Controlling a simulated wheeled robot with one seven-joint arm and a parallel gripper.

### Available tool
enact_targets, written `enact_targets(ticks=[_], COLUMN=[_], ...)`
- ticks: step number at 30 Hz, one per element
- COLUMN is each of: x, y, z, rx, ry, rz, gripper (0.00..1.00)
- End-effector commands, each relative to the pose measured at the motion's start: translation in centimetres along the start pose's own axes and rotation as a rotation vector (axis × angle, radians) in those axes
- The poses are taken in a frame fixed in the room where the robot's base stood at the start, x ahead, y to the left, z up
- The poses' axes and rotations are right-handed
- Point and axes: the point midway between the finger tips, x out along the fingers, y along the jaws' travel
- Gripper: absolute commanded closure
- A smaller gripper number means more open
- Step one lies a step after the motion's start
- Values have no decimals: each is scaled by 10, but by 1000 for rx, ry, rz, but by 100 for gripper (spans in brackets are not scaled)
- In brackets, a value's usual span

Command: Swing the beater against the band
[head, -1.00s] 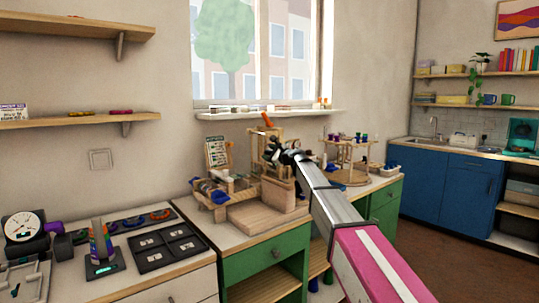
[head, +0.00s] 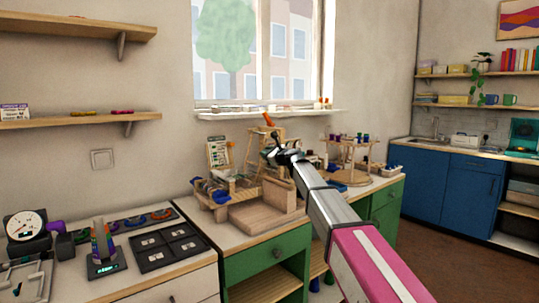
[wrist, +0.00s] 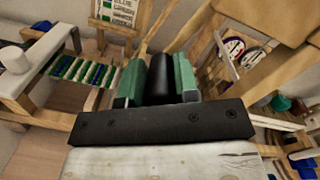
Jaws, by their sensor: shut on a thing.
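My gripper (wrist: 156,82) is shut on a black cylindrical grip (wrist: 161,75), which lies between its two green finger pads. I take this grip to be the beater's handle; the rest of the beater is hard to make out. The beaded band (wrist: 82,70), with rows of blue, green and white, stretches across a wooden frame left of my fingers. A visible gap lies between the fingers and the band. In the head view my gripper (head: 279,153) is small and dark in front of the wooden stand, and its contact with the handle is hidden.
A card with green rows (wrist: 120,12) stands behind the band. Wooden parts and round pieces (wrist: 235,48) lie close on the right. In the head view a bead rack (head: 350,160) stands right of my arm, and a black tray (head: 168,246) lies on the left counter.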

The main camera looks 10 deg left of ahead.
Motion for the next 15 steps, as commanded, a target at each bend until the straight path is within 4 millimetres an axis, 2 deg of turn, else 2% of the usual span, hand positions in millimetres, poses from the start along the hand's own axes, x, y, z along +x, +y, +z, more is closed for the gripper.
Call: enact_targets(ticks=[6,14,15], x=[0,0,0], y=[6,7,7], z=[5,6,7], rx=[87,90,90], ry=[-4,-5,-6], rz=[-2,2,2], gripper=[100,100,65])
